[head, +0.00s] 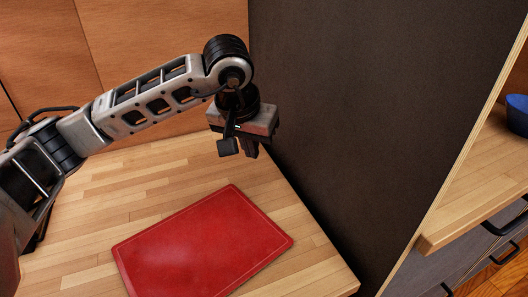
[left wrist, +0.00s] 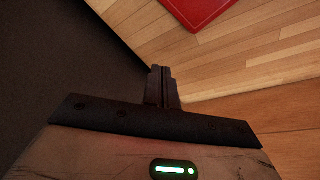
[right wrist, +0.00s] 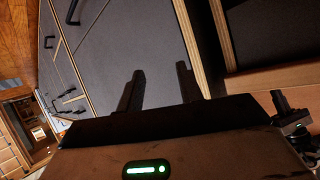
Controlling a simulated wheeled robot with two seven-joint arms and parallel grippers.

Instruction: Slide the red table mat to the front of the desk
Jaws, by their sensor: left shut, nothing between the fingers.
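The red table mat (head: 200,250) lies flat on the light wooden desk (head: 95,190), angled, toward the bottom of the head view. A corner of the mat also shows at the top of the left wrist view (left wrist: 198,10). My left gripper (head: 252,150) hangs above the desk beyond the mat, close to the dark panel and apart from the mat. Its fingers (left wrist: 162,88) are shut together with nothing between them. My right gripper (right wrist: 160,88) shows only in its own wrist view. Its two fingers are apart with nothing between them, facing dark drawer fronts.
A tall dark panel (head: 340,110) bounds the desk on the right. A wooden wall (head: 150,50) stands behind it. Beyond the panel is a wooden counter (head: 470,200) with a blue bowl (head: 517,113) and drawers with black handles. The desktop around the mat is clear.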

